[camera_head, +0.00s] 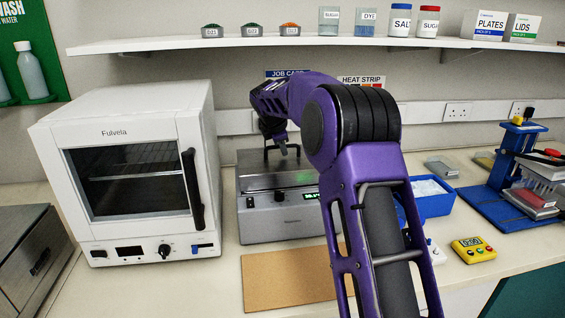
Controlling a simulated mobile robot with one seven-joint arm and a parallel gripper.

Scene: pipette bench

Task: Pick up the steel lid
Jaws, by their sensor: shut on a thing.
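The steel lid (262,181) is a flat grey plate with a dark upright handle (266,155). It lies over the top of the grey steel bath (262,227), which has a green display on its front. I cannot tell whether the lid touches the bath rim or is slightly above it. My gripper (283,149) is at the lid's handle, pointing down, and is shut on it. The fingertips are small and partly dark against the handle. My purple arm hides the right part of the lid and bath.
A white oven (130,240) stands close on the left. A tan board (285,282) lies in front of the bath. A blue ice tub (434,204), a yellow timer (474,250) and a blue rack stand (490,208) are to the right. A loaded shelf (330,43) runs above.

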